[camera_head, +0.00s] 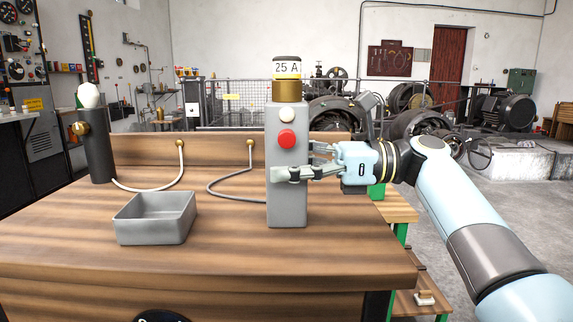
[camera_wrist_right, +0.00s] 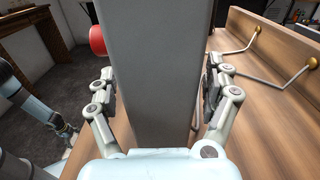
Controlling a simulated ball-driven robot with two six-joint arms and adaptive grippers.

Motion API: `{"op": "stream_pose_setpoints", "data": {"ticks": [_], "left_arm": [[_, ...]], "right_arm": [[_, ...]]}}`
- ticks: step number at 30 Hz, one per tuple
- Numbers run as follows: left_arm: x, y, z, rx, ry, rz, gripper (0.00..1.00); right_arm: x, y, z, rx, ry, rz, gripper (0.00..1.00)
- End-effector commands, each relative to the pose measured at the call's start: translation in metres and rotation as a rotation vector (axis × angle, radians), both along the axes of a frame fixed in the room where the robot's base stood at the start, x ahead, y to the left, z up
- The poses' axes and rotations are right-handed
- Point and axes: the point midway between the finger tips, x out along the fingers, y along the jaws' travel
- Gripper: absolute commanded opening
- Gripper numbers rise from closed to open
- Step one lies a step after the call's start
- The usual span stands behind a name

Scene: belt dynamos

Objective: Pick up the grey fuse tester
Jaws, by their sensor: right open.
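The grey fuse tester (camera_head: 287,200) stands upright on the wooden bench, a tall box with a white and a red button. A brass-based fuse marked 25 A (camera_head: 287,68) sits on its top. My right gripper (camera_head: 300,165) reaches it from the right at mid-height, one finger across the front and the other partly hidden behind. In the right wrist view the tester (camera_wrist_right: 156,70) stands between the open fingers of this gripper (camera_wrist_right: 158,92), with gaps on both sides. Part of my left arm shows at the left edge there; its gripper is small and unclear.
A grey open tray (camera_head: 155,222) sits on the bench (camera_head: 230,255) left of the tester. A dark cylinder with a white bulb (camera_head: 88,95) stands at the back left. Two wires hang from brass terminals on the bench's back board (camera_head: 215,150). Bare bench lies between tray and tester.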

Motion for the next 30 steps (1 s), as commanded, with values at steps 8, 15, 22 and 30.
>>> {"op": "stream_pose_setpoints", "data": {"ticks": [8, 15, 22, 30], "left_arm": [[-0.0001, 0.0, 0.0002, 0.0, 0.0, 0.0, 0.86], [-0.0001, -0.0001, 0.0002, 0.0, 0.0, 0.0, 0.86], [-0.0002, -0.0002, 0.0002, 0.0, 0.0, 0.0, 0.86], [-0.0002, -0.0003, 0.0004, 0.0, 0.0, 0.0, 0.86]], "right_arm": [[0.0001, -0.0003, 0.0005, 0.0, -0.001, 0.0, 0.68], [0.0001, -0.0004, 0.0004, 0.0, -0.001, 0.0, 0.36], [0.0001, -0.0005, 0.0003, 0.0, 0.0, 0.0, 0.06], [0.0002, -0.0003, 0.002, 0.002, -0.003, 0.0, 0.0]]}}
